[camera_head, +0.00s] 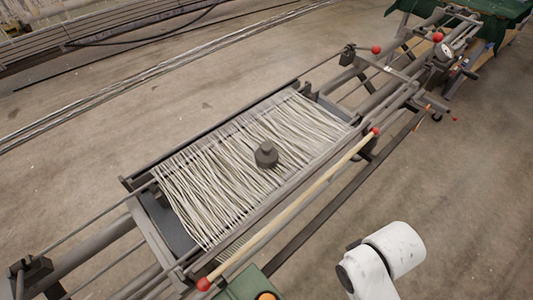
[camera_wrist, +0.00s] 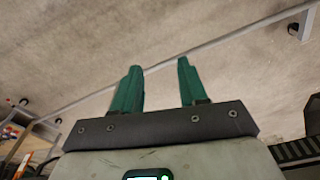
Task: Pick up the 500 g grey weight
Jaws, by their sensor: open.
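The grey weight (camera_head: 266,155) stands upright on the pale warp threads (camera_head: 205,185), a little right of the middle of the thread bed in the head view. It is a dark grey cylinder with a narrower knob on top. My gripper (camera_wrist: 158,80) shows in the wrist view with two green fingers spread apart and nothing between them. The wrist view does not show the weight. The head view shows part of my white arm at the lower right, apart from the weight; the gripper's fingers are not seen there.
A metal frame (camera_head: 165,262) surrounds the threads. A pale wooden rod (camera_head: 295,208) with red ball ends runs along its near side. More bars, red knobs and a round gauge (camera_head: 444,52) lie at the upper right, by a green cloth (camera_head: 487,15). Concrete floor is open around the frame.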

